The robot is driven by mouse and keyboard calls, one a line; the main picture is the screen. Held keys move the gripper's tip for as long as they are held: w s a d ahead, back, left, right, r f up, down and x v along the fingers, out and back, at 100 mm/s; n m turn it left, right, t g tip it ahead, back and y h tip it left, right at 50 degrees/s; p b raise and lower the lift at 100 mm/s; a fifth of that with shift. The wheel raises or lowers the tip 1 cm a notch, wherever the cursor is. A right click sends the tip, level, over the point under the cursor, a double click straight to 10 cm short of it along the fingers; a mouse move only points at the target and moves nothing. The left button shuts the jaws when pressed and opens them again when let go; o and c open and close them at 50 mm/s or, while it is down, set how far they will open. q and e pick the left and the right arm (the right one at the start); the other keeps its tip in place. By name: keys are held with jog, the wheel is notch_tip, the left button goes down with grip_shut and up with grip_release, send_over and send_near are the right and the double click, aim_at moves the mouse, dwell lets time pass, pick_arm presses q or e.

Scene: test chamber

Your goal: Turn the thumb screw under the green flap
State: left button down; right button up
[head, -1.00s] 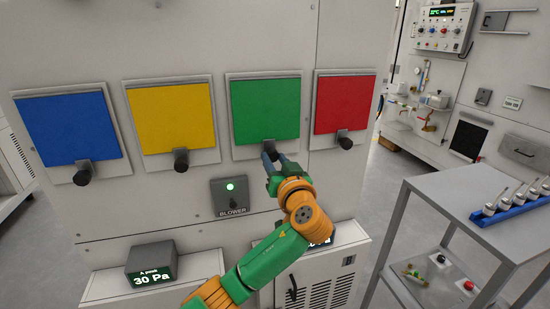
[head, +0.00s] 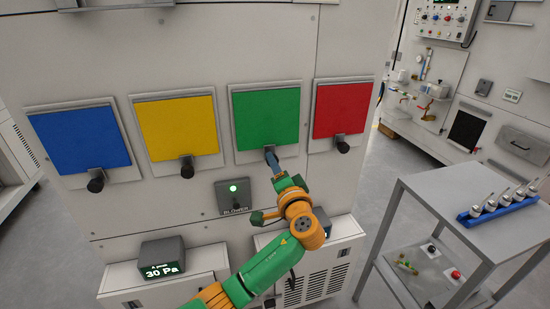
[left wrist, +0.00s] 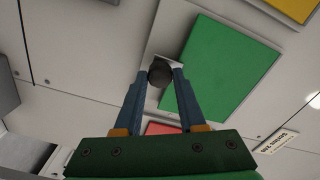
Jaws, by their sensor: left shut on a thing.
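The green flap (head: 267,116) is a flat square panel on the pale cabinet front, between the yellow and red ones. Its dark thumb screw (head: 270,149) sits at the flap's lower edge, largely covered by my fingers in the head view. My left gripper (head: 273,160) reaches up to it from below. In the left wrist view, the two blue-grey fingertips are on either side of the round dark screw (left wrist: 159,72) and shut on it, with the green flap beside it. My right gripper is in neither view.
Blue (head: 80,140), yellow (head: 177,127) and red (head: 340,109) flaps have similar dark knobs below. A blower box (head: 234,196) and a pressure display (head: 162,258) are below. A grey cart (head: 425,192) stands at the right.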

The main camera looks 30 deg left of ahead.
pick_arm(q)
jog(key=shift+s+f+m+p, duration=0.15)
jog(key=shift+m+p, duration=3.8)
jog(key=shift+m, duration=3.1)
jog(key=shift+w+f+m+p, duration=0.1)
jog(key=shift+m+p, duration=3.85)
jog(key=shift+m, duration=3.1)
